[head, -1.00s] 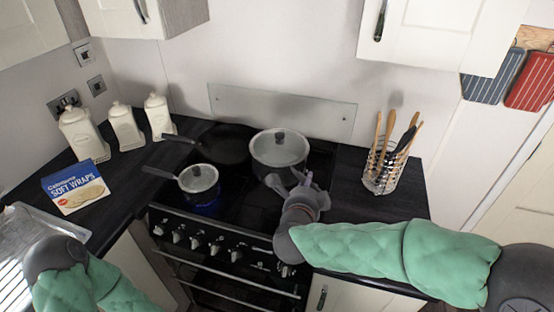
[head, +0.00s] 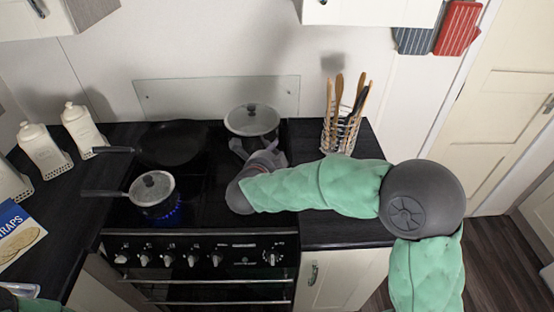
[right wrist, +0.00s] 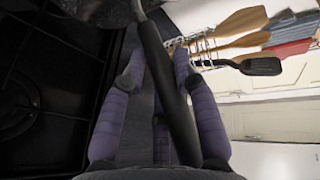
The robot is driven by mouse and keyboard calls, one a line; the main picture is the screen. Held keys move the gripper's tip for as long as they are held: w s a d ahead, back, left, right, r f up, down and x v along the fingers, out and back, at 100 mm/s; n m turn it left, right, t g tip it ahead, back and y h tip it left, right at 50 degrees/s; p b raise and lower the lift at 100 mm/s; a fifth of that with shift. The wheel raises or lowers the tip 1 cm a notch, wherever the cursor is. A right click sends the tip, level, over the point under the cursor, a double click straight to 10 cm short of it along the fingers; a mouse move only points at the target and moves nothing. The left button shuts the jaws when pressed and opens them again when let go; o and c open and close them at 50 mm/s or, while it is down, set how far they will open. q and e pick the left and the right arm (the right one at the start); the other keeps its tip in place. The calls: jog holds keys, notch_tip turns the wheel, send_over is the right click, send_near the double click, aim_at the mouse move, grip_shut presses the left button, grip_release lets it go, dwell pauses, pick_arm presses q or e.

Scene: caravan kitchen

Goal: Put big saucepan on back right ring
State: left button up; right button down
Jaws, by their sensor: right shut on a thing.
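The big saucepan (head: 252,122), grey with a lidded top and dark knob, is at the back right of the black hob (head: 215,205), in front of the glass splashback. My right gripper (head: 258,154) is at its front side, shut on its black handle (right wrist: 163,80), which runs between the fingers in the right wrist view (right wrist: 157,72). The back right ring is hidden by the pan and gripper. I cannot tell whether the pan rests on it or hangs just above. My left gripper is out of view.
A small lidded saucepan (head: 152,192) stands front left over a lit blue flame. A black frying pan (head: 172,143) is back left. A utensil holder (head: 341,134) stands on the worktop right of the hob. White canisters (head: 83,131) and a wraps box (head: 15,235) are left.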

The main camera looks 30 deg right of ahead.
jog(key=w+d+f+b, duration=0.1)
jog(key=w+f+b, duration=0.3)
jog(key=w+f, duration=0.3)
notch_tip(320, 180, down, 2)
jog(key=shift+d+f, duration=0.1)
jog(key=shift+d, duration=0.1)
jog(key=shift+f+b, duration=0.1)
jog(key=shift+b, duration=0.2)
jog(key=c, duration=1.3)
grip_release()
jog(key=shift+s+a+f, duration=0.1)
jog(key=shift+f, duration=0.2)
jog(key=o, duration=0.3)
jog(key=shift+o, duration=0.2)
jog(key=shift+r, duration=0.1)
